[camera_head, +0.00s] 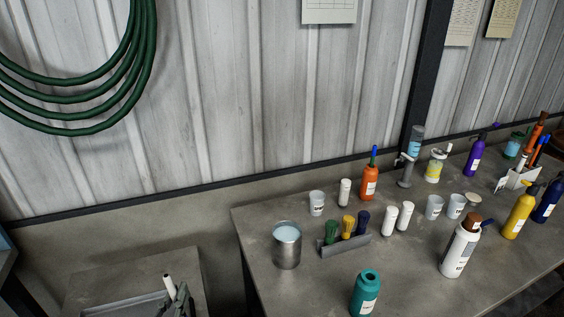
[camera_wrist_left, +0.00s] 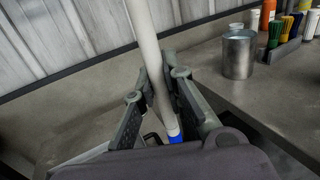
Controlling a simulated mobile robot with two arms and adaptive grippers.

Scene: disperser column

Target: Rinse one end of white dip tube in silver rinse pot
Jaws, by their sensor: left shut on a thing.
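The white dip tube (camera_head: 168,283) shows at the lower left of the head view, above the grey ledge. My left gripper (camera_head: 180,298) is shut on it. In the left wrist view the tube (camera_wrist_left: 148,45) runs up between the fingers, and a blue part shows at its lower end. The silver rinse pot (camera_head: 287,254) stands upright at the left end of the bench, with pale liquid inside. It also shows in the left wrist view (camera_wrist_left: 238,58). The tube is apart from the pot, to its left. My right gripper is not in view.
On the bench (camera_head: 255,219), a grey holder (camera_head: 345,246) with green, yellow and blue tools stands right of the pot. A teal bottle (camera_head: 366,295) stands in front. Cups, white cylinders and an orange bottle (camera_head: 370,184) stand behind. A grey tray (camera_head: 125,308) lies at lower left.

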